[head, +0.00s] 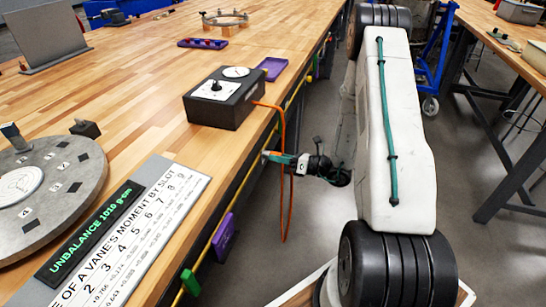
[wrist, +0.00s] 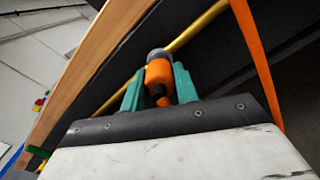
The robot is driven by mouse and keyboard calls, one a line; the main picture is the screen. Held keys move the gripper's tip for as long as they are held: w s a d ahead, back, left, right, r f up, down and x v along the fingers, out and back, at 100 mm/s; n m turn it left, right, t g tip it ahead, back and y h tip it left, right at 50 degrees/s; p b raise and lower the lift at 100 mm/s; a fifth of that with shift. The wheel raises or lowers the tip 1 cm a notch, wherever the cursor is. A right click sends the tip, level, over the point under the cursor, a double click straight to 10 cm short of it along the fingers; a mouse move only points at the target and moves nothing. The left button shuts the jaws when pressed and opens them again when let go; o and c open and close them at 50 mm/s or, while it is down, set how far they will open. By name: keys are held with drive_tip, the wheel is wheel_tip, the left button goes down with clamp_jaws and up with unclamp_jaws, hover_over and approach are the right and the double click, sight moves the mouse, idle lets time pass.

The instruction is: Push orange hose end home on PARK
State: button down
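My gripper (head: 268,157) is at the side of the workbench, below the top's edge, in the head view. In the wrist view, its teal fingers (wrist: 160,82) are closed on both sides of the orange hose end (wrist: 159,75). A grey round fitting (wrist: 157,54) sits at the far tip of the hose end, against the dark bench side. I cannot tell how deep the two are joined. The orange hose (head: 283,200) runs from a black box and hangs in a loop beside my gripper. No PARK label is readable.
The black box (head: 225,98) with a dial stands on the wooden bench (head: 150,100). A yellow rail (head: 225,220) runs along the bench side, with a purple holder (head: 223,236) and a green piece (head: 190,283) near it.

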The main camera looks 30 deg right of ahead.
drive_tip(key=shift+s+d, duration=0.45)
drive_tip(key=shift+s, duration=0.1)
idle(0.4)
drive_tip(key=shift+v, duration=1.4)
